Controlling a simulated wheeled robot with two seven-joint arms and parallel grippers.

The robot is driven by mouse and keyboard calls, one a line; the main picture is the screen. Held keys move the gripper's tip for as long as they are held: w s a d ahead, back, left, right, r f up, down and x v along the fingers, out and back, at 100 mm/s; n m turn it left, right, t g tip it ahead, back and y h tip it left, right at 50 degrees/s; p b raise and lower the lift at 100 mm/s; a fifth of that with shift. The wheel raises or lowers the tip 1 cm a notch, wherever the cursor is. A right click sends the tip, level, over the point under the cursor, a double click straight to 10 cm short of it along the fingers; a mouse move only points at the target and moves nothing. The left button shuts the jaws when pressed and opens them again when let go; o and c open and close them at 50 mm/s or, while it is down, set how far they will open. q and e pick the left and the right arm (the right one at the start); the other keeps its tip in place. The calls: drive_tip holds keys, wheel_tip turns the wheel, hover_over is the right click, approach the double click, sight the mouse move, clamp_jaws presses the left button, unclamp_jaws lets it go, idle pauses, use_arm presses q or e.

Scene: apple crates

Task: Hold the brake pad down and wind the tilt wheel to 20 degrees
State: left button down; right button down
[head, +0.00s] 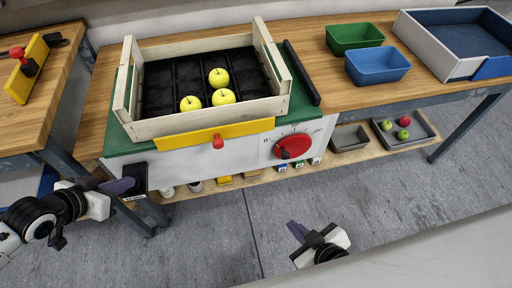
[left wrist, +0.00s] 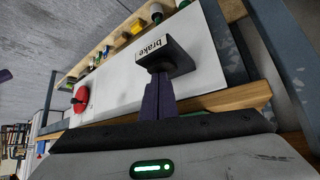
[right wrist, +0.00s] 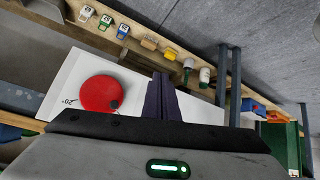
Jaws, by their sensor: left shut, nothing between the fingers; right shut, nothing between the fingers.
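The black brake pad (head: 135,176) sticks out at the left end of the white tilt stand (head: 240,160); its "brake" label shows in the left wrist view (left wrist: 152,46). My left gripper (head: 122,186) is shut and empty, its tips at the pad; I cannot tell whether they press it. The red tilt wheel (head: 294,146) is on the stand's front at the right, with a dark knob at its lower left and a scale marked from 0. It also shows in the right wrist view (right wrist: 98,94). My right gripper (head: 297,231) is shut, empty and apart from the wheel.
A wooden crate (head: 205,125) with three yellow apples (head: 219,78) sits on the stand's green top. A yellow bar with a red knob (head: 218,141) is below it. Green and blue bins (head: 377,66) stand right. A low shelf (head: 350,157) holds trays. Floor in front is clear.

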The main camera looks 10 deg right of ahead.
drive_tip(key=w+d+n+t, duration=0.1)
drive_tip(key=w+n+t, duration=0.1)
drive_tip(key=w+n, duration=0.7)
drive_tip(key=w+d+n+t+h, duration=0.1)
drive_tip(key=w+n, duration=0.8)
drive_tip(key=n, duration=1.2)
drive_tip(key=shift+w+d+t, duration=0.15)
drive_tip(key=shift+d+t, duration=0.45)
drive_tip(key=shift+t, duration=0.3)
